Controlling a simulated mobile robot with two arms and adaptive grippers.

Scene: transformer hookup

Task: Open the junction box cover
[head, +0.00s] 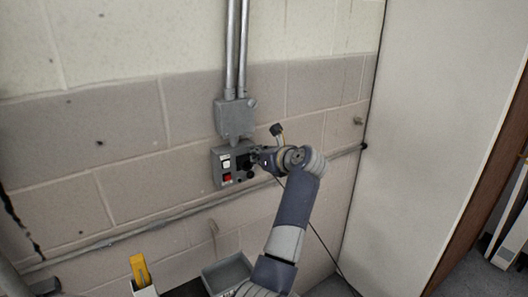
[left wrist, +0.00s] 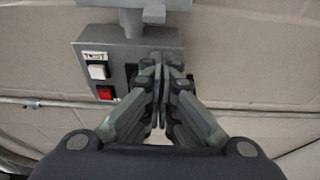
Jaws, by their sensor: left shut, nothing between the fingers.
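A grey metal junction box (head: 235,118) is on the block wall at the foot of two vertical conduits, and its front looks closed. Just below it is a grey control box (head: 218,157) with a white switch (head: 226,163) and a red switch (head: 227,178). In the left wrist view the control box (left wrist: 88,50) shows a label above the white switch (left wrist: 97,71); the red switch (left wrist: 106,93) is partly hidden. My left gripper (head: 253,160) is shut and empty at the control box's right part, which its fingers (left wrist: 171,62) partly hide. Contact cannot be told.
A horizontal pipe (head: 125,232) runs along the wall below the boxes. A yellow-handled tool (head: 140,268) and a grey tray (head: 227,272) are at the bottom. A large pale panel (head: 425,130) stands to the right.

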